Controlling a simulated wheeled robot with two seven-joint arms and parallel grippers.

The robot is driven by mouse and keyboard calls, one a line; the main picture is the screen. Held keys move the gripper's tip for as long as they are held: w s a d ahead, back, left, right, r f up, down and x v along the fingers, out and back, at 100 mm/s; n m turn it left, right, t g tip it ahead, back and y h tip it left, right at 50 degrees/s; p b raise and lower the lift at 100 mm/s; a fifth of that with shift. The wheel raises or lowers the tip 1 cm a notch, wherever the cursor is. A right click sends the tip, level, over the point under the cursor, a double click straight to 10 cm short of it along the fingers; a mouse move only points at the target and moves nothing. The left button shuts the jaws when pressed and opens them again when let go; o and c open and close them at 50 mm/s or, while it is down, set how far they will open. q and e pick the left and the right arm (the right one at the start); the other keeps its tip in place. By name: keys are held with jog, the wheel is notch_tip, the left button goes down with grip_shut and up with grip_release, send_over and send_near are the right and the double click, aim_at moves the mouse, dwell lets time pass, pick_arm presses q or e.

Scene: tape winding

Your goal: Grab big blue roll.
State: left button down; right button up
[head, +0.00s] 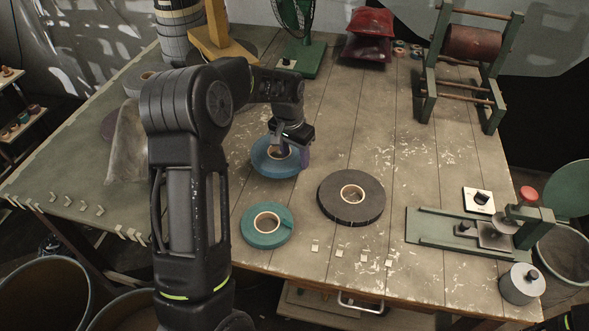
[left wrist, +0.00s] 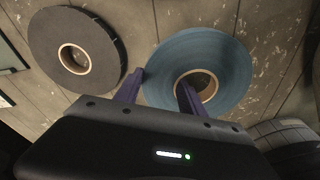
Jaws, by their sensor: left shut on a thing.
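The big blue roll (head: 266,162) lies flat on the wooden table near the middle of the head view, with a pale cardboard core. My left gripper (head: 291,150) is over it, shut on its ring with one finger inside the core and the other outside the rim. In the left wrist view the blue roll (left wrist: 213,58) sits between the two purple fingers (left wrist: 160,92). The gripper hides part of the roll in the head view. My right gripper is in neither view.
A smaller teal roll (head: 267,226) lies in front of the blue roll, and a large dark grey roll (head: 351,198) lies to its right; the grey roll also shows in the left wrist view (left wrist: 105,55). A green press (head: 440,228) stands at right. The table's middle right is clear.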

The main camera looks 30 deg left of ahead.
pick_arm(q)
jog(key=shift+r, duration=1.65)
